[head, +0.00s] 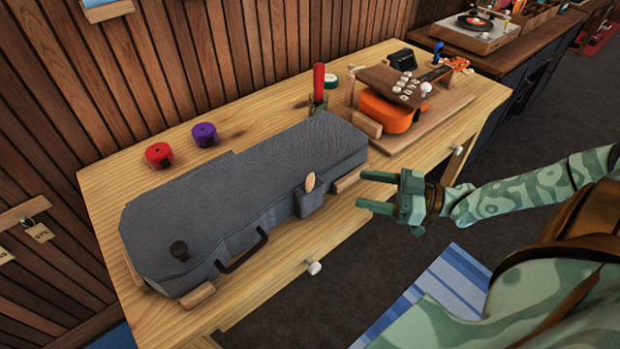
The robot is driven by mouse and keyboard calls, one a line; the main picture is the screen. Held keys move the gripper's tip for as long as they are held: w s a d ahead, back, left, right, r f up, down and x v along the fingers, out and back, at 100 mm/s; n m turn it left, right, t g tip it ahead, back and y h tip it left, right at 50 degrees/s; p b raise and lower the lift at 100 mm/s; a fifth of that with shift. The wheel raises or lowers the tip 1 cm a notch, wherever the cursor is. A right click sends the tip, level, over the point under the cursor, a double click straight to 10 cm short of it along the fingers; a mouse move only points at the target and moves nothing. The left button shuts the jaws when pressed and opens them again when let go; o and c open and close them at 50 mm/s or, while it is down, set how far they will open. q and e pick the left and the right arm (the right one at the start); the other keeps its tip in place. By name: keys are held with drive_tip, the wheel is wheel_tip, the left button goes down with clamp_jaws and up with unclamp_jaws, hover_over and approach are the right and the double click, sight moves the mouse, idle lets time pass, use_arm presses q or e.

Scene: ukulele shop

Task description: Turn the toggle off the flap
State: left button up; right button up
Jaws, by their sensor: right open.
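A grey ukulele case (245,195) lies closed on the wooden bench. On its front side, near the right end, is a grey flap (311,203) with a small pale wooden toggle (310,182) at its top; the toggle stands roughly upright in the picture. My right gripper (368,191) is open and empty, in front of the bench's edge and to the right of the toggle, with its fingers pointing left. It touches neither the flap nor the toggle. My left gripper is not in view.
Wooden blocks surround the case, one (345,181) right of the flap. A dark handle (243,251) sticks out from the case's front. An orange ukulele (385,112), a red-handled tool (318,82), and red (159,155) and purple (204,134) rolls stand behind. Room before the bench is free.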

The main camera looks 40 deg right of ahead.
sight(314, 180)
drive_tip(key=b+x, duration=0.4)
drive_tip(key=x, duration=0.7)
drive_tip(key=shift+w+a+f, duration=0.1)
drive_tip(key=shift+w+a, duration=0.65)
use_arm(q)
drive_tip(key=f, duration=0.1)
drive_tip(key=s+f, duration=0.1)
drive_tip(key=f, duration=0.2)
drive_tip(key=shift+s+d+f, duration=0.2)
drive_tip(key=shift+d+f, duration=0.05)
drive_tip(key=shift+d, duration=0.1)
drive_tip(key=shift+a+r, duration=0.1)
use_arm(e)
drive_tip(key=c, duration=0.9)
